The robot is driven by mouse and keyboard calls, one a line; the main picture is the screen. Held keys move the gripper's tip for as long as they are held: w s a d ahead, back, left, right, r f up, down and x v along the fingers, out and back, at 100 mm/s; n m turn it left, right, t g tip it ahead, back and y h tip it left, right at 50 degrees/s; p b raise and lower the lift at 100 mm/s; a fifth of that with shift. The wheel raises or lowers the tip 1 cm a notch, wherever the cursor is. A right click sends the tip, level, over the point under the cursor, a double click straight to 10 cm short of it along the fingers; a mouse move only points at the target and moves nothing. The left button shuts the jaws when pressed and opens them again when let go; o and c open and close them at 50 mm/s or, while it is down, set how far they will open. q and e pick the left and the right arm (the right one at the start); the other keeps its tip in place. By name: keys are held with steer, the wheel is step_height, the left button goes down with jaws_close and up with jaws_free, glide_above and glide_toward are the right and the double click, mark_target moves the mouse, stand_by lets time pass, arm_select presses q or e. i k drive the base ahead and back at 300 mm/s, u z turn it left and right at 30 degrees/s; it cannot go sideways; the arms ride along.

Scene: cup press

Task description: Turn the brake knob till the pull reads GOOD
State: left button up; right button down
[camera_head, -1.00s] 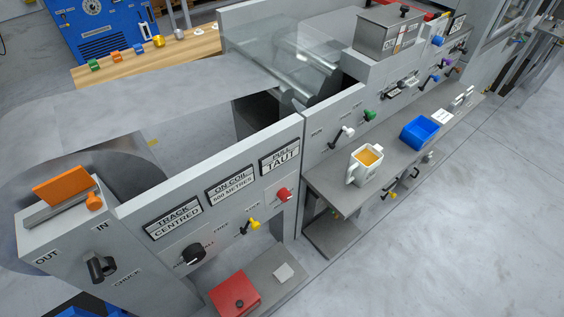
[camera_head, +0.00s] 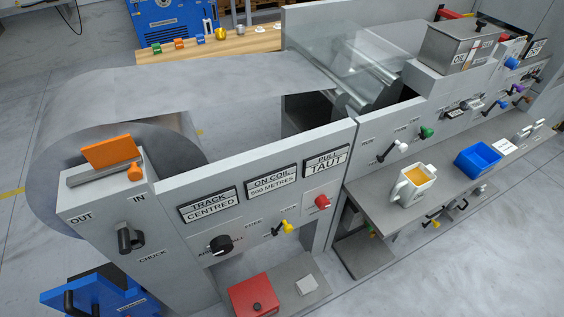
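The PULL plate (camera_head: 326,161) on the grey machine front reads TAUT. Beside it, the ON COIL plate (camera_head: 271,182) reads 500 METRES and the TRACK plate (camera_head: 210,205) reads CENTRED. Below the plates are a black round knob (camera_head: 220,245), a yellow-handled lever (camera_head: 286,227) and a red knob (camera_head: 322,202). The small lettering by these controls is too blurred to tell which is the brake. The metal strip (camera_head: 200,88) runs from the coil at left to the rollers. Neither of my grippers is in view.
An orange-topped post (camera_head: 110,152) with a black chuck handle (camera_head: 130,239) stands left. A red box (camera_head: 254,296) lies on the low shelf. A white mug (camera_head: 413,186) and blue tray (camera_head: 478,160) stand on the right ledge. The floor at front right is clear.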

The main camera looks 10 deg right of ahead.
mark_target(322, 202)
steer(key=u, duration=0.8)
steer(key=k, duration=0.55)
steer(key=z, duration=1.1)
